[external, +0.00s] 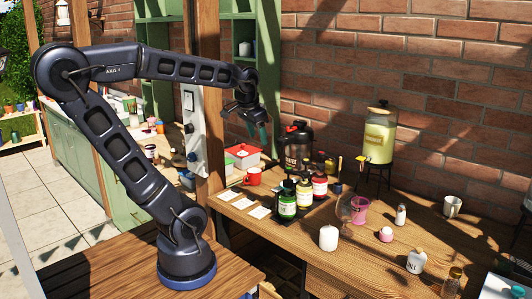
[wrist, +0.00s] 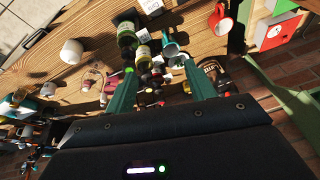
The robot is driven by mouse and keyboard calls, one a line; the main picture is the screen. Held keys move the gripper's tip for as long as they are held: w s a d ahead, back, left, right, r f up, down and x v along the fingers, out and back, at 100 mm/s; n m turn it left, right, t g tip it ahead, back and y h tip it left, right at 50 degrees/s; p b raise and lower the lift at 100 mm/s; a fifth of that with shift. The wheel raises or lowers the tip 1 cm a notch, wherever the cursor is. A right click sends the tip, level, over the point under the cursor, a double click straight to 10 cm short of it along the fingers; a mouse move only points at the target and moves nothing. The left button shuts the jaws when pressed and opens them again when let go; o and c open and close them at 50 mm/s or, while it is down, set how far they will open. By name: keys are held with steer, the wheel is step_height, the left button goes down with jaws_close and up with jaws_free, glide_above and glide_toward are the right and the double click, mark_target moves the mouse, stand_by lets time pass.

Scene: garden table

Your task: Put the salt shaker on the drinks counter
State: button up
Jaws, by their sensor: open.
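In the external view, a small white shaker with a grey cap (external: 400,216) stands upright on the wooden counter (external: 330,262), right of a pink cup. It looks like the salt shaker, but I cannot read a label. A larger white jar with dark lettering (external: 416,261) stands nearer the front. The lettering is too small to read surely. My gripper (external: 265,136) is high above the counter's back left, far from both. In the wrist view, my gripper (wrist: 159,72) is open, its green fingers apart with nothing held. I cannot pick out the shaker for certain there.
A yellow drink dispenser (external: 379,140) stands at the back by the brick wall. Several bottles (external: 303,195) crowd the middle. A red mug (external: 253,176), a white candle-like cylinder (external: 328,238) and a white mug (external: 452,206) stand around. A wooden post (external: 208,110) rises beside my arm.

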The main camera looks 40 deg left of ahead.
steer(key=s+a+f+n, duration=0.2)
steer(key=s+a+f, duration=0.1)
steer(key=s, duration=0.3)
steer(key=shift+s+a+t, duration=0.15)
steer(key=shift+s+t, duration=0.2)
steer(key=shift+t, duration=0.05)
